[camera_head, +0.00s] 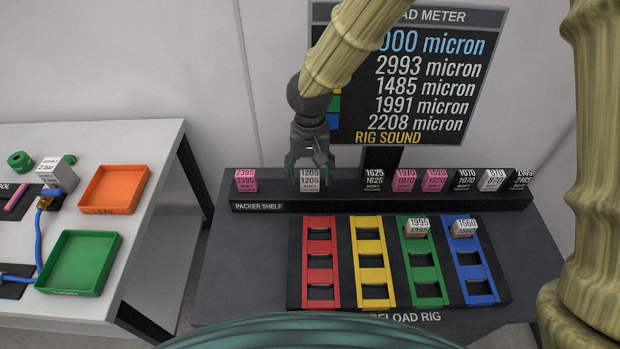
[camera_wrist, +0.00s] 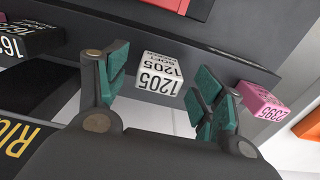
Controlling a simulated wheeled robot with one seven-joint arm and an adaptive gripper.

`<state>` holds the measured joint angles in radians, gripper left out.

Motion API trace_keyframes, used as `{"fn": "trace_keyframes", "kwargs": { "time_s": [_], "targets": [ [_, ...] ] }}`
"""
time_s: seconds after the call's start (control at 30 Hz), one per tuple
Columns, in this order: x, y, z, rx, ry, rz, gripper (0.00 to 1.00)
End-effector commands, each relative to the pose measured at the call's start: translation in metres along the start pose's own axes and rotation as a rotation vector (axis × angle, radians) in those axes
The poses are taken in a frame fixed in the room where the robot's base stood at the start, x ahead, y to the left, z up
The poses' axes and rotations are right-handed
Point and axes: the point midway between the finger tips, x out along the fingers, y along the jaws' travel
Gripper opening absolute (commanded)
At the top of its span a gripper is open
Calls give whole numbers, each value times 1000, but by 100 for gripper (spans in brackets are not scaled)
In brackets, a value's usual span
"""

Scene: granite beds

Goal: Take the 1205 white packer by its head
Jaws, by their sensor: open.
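The white 1205 packer (camera_head: 310,181) stands on the packer shelf (camera_head: 400,202), second from the left. In the head view my gripper (camera_head: 309,170) is just above and in front of it, covering part of its top. In the wrist view the white packer (camera_wrist: 160,74) shows its 1205 label between the two teal finger pads of my gripper (camera_wrist: 160,92). The fingers are spread wide and look empty, with gaps on both sides of the packer. I cannot tell how far the fingertips are from its head.
A pink 2395 packer (camera_head: 246,180) stands to the left and a black 1625 packer (camera_head: 374,181) to the right. Several other packers line the shelf. The rig with red (camera_head: 320,246), yellow, green and blue columns lies in front. A white table (camera_head: 155,160) with trays is left.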

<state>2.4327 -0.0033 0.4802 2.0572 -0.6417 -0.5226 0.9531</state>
Motion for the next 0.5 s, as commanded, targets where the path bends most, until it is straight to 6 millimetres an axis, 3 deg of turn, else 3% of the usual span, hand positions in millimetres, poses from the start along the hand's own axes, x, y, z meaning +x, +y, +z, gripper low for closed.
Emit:
{"fn": "trace_keyframes", "kwargs": {
  "time_s": [0.23,0.5],
  "targets": [
    [24,0,-2,-2,-2,1,68],
    [29,1,-3,0,0,0,68]
  ]
}}
